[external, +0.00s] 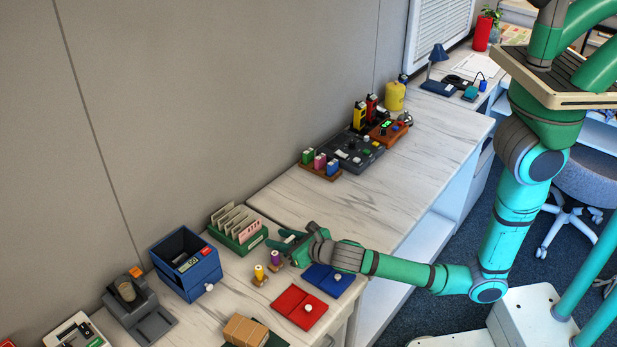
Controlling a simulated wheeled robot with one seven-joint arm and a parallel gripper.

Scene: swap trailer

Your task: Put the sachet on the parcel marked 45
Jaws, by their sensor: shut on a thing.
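My gripper (284,241) is low over the near bench, just right of a green rack (252,242). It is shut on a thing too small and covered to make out. The rack holds several upright pale flat pieces and a pinkish one; I cannot tell whether any of them is the sachet. Brown parcels (245,330) lie on a dark green mat (276,340) at the bottom edge. No number 45 can be read on them from here.
A purple-topped piece (275,258) and a yellow-topped piece (259,271) stand just below my gripper. A blue bin (187,265) stands left. The far bench's front is clear.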

